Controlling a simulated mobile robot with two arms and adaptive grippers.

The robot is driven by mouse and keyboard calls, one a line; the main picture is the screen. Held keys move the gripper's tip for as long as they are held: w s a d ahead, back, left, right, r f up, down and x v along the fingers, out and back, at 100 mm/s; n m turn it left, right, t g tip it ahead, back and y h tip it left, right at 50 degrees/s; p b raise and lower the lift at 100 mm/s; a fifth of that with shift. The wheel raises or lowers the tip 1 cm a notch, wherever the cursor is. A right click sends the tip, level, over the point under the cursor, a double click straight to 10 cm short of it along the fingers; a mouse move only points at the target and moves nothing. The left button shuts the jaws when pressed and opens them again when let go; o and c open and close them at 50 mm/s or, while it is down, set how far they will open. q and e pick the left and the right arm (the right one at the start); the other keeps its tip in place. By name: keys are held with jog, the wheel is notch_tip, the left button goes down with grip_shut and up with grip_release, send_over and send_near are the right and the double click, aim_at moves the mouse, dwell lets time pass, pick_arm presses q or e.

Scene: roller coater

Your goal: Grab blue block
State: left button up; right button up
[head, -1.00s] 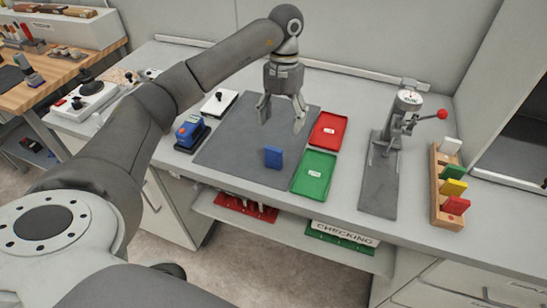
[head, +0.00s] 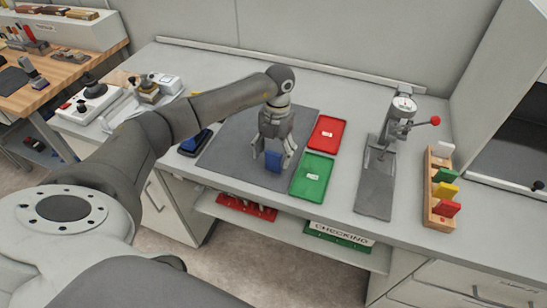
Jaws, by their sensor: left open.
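The blue block (head: 273,161) stands upright on the dark grey mat (head: 222,158), near the mat's front right part. My left gripper (head: 272,155) points down right at the block. Its fingers are open, and one shows on each side of the block. I cannot tell whether either finger touches it. My right gripper does not show.
A green tray (head: 313,178) and a red tray (head: 326,133) lie right of the mat. A gauge stand (head: 376,188) and a wooden rack (head: 433,217) with coloured blocks stand further right. A blue-topped device (head: 194,142) sits left of the mat, partly behind my arm.

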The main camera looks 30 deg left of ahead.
pick_arm(q)
jog(key=shift+f, duration=0.2)
jog(key=c, duration=1.1)
jog(key=shift+o, duration=0.2)
